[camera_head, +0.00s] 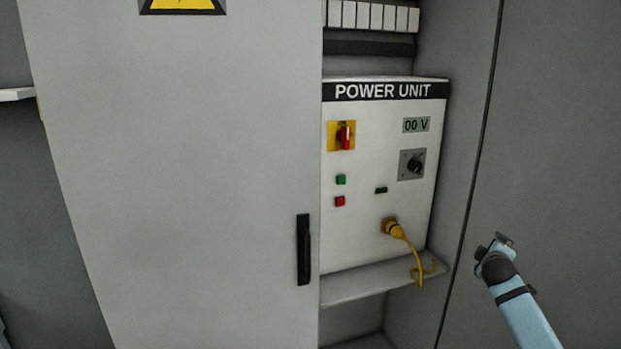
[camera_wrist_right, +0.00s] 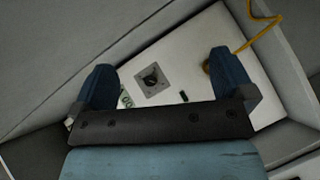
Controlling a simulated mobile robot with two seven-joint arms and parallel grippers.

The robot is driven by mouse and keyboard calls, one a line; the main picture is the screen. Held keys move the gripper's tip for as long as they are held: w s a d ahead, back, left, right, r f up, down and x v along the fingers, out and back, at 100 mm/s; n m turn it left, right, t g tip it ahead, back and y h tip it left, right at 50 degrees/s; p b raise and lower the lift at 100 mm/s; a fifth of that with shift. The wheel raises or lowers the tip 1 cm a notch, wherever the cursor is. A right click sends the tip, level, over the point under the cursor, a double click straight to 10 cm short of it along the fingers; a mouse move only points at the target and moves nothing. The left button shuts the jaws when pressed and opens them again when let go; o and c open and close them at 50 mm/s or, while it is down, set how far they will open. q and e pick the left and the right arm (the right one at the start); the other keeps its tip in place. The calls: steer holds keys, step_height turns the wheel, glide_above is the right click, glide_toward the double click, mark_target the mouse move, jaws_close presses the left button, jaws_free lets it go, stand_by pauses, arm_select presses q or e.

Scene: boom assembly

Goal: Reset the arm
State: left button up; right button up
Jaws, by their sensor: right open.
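My right arm comes in from the lower right in the head view. Its gripper (camera_head: 497,243) is to the right of the power unit (camera_head: 355,235), beside the cabinet opening, and touches nothing that I can see. In the right wrist view the two dark blue fingers of the right gripper (camera_wrist_right: 160,62) are spread wide with nothing between them. Beyond them is the white panel with its dark rotary knob (camera_wrist_right: 151,77) on a grey plate. My left gripper is in neither view.
The grey cabinet door (camera_head: 190,170) with a black handle (camera_head: 303,250) covers the left. The panel has a red-and-yellow switch (camera_head: 344,136), green and red buttons, and a display reading 00 V (camera_head: 416,125). A yellow plug (camera_head: 393,229) has its cable hanging over the ledge (camera_head: 365,285).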

steer(key=w+a+r+m+t+y, duration=0.2)
steer(key=a+m+t+y, duration=0.2)
steer(key=a+m+y, duration=0.15)
steer(key=s+a+f+g+y, duration=0.1)
steer(key=s+a+f, duration=0.5)
steer(key=s+f, duration=0.35)
steer(key=s+a+f+g+y, duration=0.1)
steer(key=s+a+f+y, duration=0.1)
steer(key=s+a+f, duration=0.7)
steer(key=s+a+f+g, duration=0.1)
steer(key=s+a+f, duration=0.2)
steer(key=s, duration=0.7)
steer(key=s+a+f+g+y, duration=0.1)
steer(key=s+a+f, duration=0.2)
steer(key=s, duration=0.7)
steer(key=s+a+f+g, duration=0.2)
steer(key=s+f, duration=0.3)
steer(key=s, duration=0.5)
steer(key=shift+s+a+y, duration=0.35)
steer(key=shift+a, duration=0.55)
